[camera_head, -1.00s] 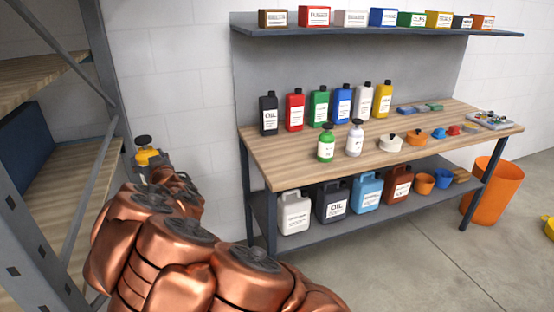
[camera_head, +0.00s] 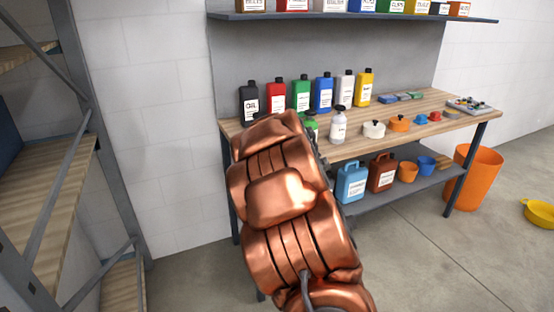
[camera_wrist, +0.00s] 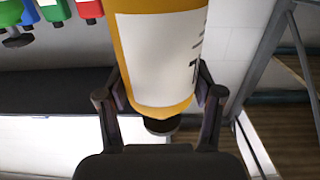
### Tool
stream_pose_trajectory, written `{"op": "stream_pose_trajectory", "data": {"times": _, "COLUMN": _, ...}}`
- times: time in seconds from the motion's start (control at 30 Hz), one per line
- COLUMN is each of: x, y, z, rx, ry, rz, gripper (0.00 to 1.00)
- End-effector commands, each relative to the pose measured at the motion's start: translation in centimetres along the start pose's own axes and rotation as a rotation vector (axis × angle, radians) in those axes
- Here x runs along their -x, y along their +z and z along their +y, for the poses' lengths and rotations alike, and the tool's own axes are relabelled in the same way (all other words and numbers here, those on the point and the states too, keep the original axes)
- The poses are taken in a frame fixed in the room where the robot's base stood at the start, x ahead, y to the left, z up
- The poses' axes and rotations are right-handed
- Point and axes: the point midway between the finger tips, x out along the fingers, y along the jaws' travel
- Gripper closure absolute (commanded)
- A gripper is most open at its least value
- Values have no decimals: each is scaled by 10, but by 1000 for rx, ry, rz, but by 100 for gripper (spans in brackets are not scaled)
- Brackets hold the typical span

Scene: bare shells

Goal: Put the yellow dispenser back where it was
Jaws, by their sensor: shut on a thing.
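The yellow dispenser (camera_wrist: 160,60) fills the top middle of the wrist view, with a white label and a dark cap toward the bottom. My gripper (camera_wrist: 160,97) is shut on it, one finger on each side. In the head view my copper arm hides both the gripper and the dispenser. On the workbench (camera_head: 432,131), a white dispenser (camera_head: 338,128) stands just right of my arm. A green dispenser (camera_head: 311,127) beside it is mostly hidden by the arm.
Several bottles stand in a row at the bench's back, including a red one (camera_head: 276,97). Caps and an orange cup (camera_head: 399,124) lie to the right. A metal rack (camera_head: 90,110) stands left. An orange bin (camera_head: 472,180) stands at the bench's right end.

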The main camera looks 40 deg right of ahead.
Motion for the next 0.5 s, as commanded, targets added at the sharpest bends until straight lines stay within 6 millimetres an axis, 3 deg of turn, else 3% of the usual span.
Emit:
{"op": "stream_pose_trajectory", "data": {"times": 0.03, "x": 8, "y": 3, "z": 22, "rx": -4, "ry": 22, "rz": 6, "gripper": 90}}
{"op": "stream_pose_trajectory", "data": {"times": 0.2, "x": 30, "y": 6, "z": 66, "rx": -8, "ry": 57, "rz": 14, "gripper": 90}}
{"op": "stream_pose_trajectory", "data": {"times": 0.37, "x": 40, "y": 7, "z": 84, "rx": -9, "ry": 70, "rz": 19, "gripper": 90}}
{"op": "stream_pose_trajectory", "data": {"times": 0.5, "x": 34, "y": 7, "z": 89, "rx": -8, "ry": 71, "rz": 21, "gripper": 90}}
